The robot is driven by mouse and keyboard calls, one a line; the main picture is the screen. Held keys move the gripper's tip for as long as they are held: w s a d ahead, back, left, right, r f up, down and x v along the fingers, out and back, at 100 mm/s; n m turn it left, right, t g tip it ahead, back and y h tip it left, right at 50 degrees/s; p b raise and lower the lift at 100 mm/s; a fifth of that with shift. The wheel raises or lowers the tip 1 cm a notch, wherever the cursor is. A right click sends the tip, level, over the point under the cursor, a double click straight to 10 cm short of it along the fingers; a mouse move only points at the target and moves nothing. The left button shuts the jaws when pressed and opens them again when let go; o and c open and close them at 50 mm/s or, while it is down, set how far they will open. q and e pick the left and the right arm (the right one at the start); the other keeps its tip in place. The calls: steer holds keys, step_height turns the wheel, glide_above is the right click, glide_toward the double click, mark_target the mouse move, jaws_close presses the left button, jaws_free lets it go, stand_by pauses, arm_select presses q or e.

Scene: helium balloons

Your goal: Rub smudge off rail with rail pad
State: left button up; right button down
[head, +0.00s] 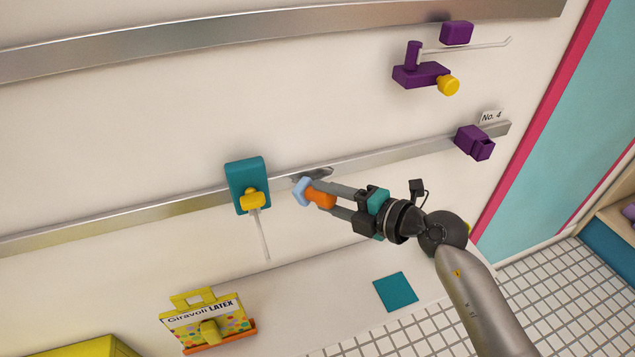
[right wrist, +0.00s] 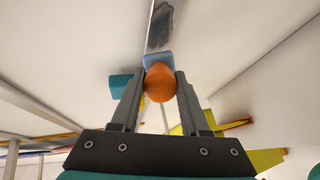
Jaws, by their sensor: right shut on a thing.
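The rail pad (head: 301,191) has a light blue face and an orange grip (head: 321,196). My right gripper (head: 332,199) is shut on the orange grip, which also shows between the fingers in the right wrist view (right wrist: 160,84). The metal rail (head: 390,155) runs across the white wall. A dark grey smudge (head: 312,174) lies on it, just above the pad in the head view; it also shows beyond the pad in the right wrist view (right wrist: 160,24). The pad is close to the rail; I cannot tell whether it touches. My left gripper is not in view.
A teal holder with a yellow knob (head: 240,175) sits on the rail left of the pad. Purple fittings (head: 474,143) are at the rail's right end. A yellow Giravoli LATEX box (head: 208,322) and a teal square (head: 395,291) lie below.

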steer(key=shift+w+d, duration=0.25)
steer(key=shift+d, duration=0.55)
steer(key=shift+w+d, duration=0.25)
steer(key=shift+d, duration=0.55)
steer(key=shift+d, duration=0.1)
steer(key=shift+w+d+b, duration=0.15)
steer(key=shift+w+d, duration=0.05)
steer(key=shift+d, duration=0.35)
steer(key=shift+w+d+b, duration=0.15)
steer(key=shift+d, duration=0.4)
steer(key=shift+s+a+p, duration=0.3)
steer(key=shift+a+p, duration=0.4)
steer(key=shift+a, duration=0.1)
steer(key=shift+s+a+p, duration=0.3)
steer(key=shift+a+p, duration=0.45)
steer(key=shift+a, duration=0.05)
steer(key=shift+s+a+p, duration=0.3)
steer(key=shift+a+p, duration=0.4)
steer(key=shift+a, duration=0.1)
